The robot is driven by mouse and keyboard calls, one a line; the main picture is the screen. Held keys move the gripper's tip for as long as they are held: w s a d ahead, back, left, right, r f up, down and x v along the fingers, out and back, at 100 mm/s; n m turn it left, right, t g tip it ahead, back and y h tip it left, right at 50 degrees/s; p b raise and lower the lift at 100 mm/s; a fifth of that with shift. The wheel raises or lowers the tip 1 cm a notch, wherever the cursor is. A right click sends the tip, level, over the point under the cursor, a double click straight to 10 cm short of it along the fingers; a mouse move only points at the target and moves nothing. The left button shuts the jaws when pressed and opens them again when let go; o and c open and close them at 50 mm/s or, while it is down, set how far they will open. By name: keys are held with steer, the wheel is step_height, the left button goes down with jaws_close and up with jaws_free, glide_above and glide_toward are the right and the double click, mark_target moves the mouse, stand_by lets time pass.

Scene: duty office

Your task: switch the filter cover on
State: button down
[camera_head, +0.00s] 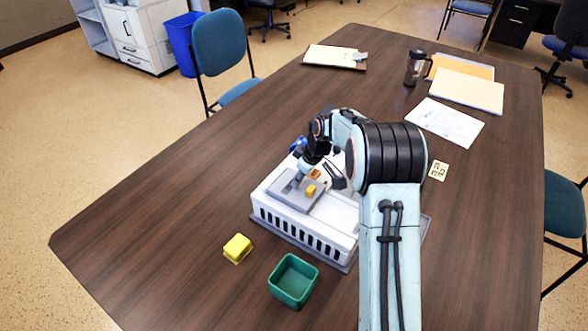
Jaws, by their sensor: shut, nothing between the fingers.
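A white slotted unit (300,233) stands on the table on a thin grey base. A grey plate (294,196) lies on its top at the left, and a small yellow block (311,191) and an orange piece (314,174) show there. I cannot tell which of these is the filter cover's switch. My gripper (303,178) is shut and empty, low over the grey plate and close to the small parts. Whether it touches anything is unclear. My arm hides the right part of the unit.
A yellow block (238,248) and an open green box (293,281) stand in front of the unit. A blue item (297,145) shows behind it. The table's left side is clear.

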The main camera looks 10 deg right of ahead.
steer(key=shift+s+d, duration=0.65)
steer(key=s+d, duration=0.8)
steer(key=shift+s+d, duration=0.2)
steer(key=w+a, duration=0.3)
steer(key=shift+r, duration=0.25)
steer(key=v, duration=0.9)
steer(key=shift+s+d+r, duration=0.2)
steer(key=shift+r, duration=0.05)
